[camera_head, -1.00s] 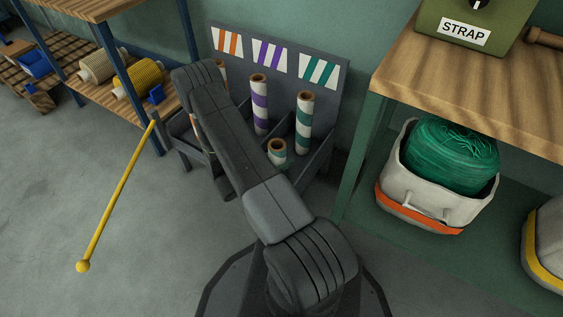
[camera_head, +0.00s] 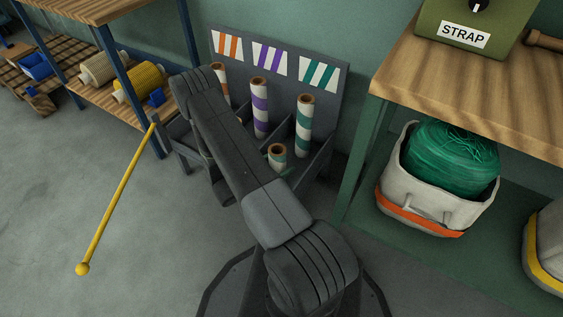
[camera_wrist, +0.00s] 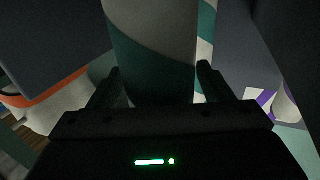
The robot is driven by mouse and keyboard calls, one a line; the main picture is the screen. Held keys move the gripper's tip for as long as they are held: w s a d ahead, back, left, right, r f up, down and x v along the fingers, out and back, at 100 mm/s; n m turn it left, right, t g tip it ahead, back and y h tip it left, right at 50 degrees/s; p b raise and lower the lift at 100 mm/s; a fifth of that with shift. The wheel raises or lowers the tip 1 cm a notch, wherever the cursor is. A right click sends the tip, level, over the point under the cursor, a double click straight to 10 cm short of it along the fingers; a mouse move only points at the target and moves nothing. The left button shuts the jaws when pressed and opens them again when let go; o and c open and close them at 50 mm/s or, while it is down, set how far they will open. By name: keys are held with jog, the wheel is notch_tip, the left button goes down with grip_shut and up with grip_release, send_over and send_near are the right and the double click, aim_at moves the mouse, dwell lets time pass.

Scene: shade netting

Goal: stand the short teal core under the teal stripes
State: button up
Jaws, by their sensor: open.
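The short teal core (camera_head: 277,158), white with teal bands and a brown open top, stands upright low in the grey rack, in front of the tall teal core (camera_head: 304,125). The teal stripes (camera_head: 319,73) are on the rack's right-hand panel. In the wrist view a white and teal core (camera_wrist: 155,50), apparently the short one, stands between the fingers of my open gripper (camera_wrist: 159,70). Whether the fingers touch it I cannot tell. In the head view my arm hides the gripper, and the short core's lower part is hard to make out.
The rack (camera_head: 341,100) also holds a purple-striped core (camera_head: 260,105) and an orange-striped one (camera_head: 218,83) partly behind my arm. A wooden bench (camera_head: 480,85) stands right, over a white basket (camera_head: 425,205) of green netting. A yellow rod (camera_head: 118,197) slants at left.

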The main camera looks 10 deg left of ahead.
jog(key=p+v, duration=0.2)
jog(key=v, duration=0.9)
jog(key=shift+a, duration=0.2)
dwell(0.6)
